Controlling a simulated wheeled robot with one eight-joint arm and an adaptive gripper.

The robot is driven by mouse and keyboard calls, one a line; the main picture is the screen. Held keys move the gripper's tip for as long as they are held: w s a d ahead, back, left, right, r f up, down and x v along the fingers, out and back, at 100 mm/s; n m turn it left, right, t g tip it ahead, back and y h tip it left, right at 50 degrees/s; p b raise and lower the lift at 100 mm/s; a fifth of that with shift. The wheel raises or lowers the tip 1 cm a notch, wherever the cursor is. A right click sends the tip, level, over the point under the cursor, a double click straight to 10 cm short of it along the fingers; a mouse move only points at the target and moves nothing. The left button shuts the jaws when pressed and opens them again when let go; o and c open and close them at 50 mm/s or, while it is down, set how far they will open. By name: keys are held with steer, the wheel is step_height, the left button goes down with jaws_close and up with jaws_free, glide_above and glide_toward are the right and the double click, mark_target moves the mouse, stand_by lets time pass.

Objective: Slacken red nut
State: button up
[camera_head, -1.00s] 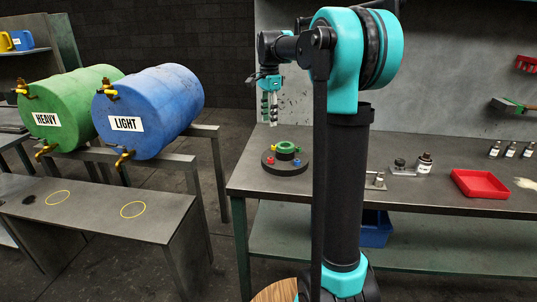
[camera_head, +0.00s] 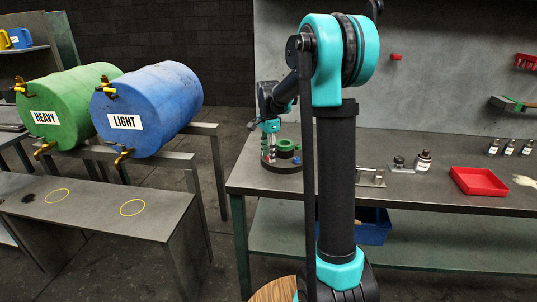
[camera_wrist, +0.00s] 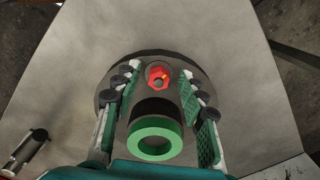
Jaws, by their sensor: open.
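The red nut (camera_wrist: 159,77) sits on the round dark base (camera_wrist: 150,58) in the wrist view, beyond a green ring (camera_wrist: 155,139) on a dark hub. My gripper (camera_wrist: 158,80) is open, with one finger on each side of the red nut and a gap to each. In the head view my gripper (camera_head: 268,158) points down at the left side of the dark base (camera_head: 285,168) on the workbench. The green ring also shows there (camera_head: 286,145). A blue nut (camera_head: 296,161) shows on the base's right side.
A metal piece (camera_wrist: 25,150) shows at lower left in the wrist view.

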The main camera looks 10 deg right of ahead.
steer(key=shift+f, duration=0.1)
steer(key=shift+c, duration=0.3)
jaws_close()
steer(key=shift+n, duration=0.3)
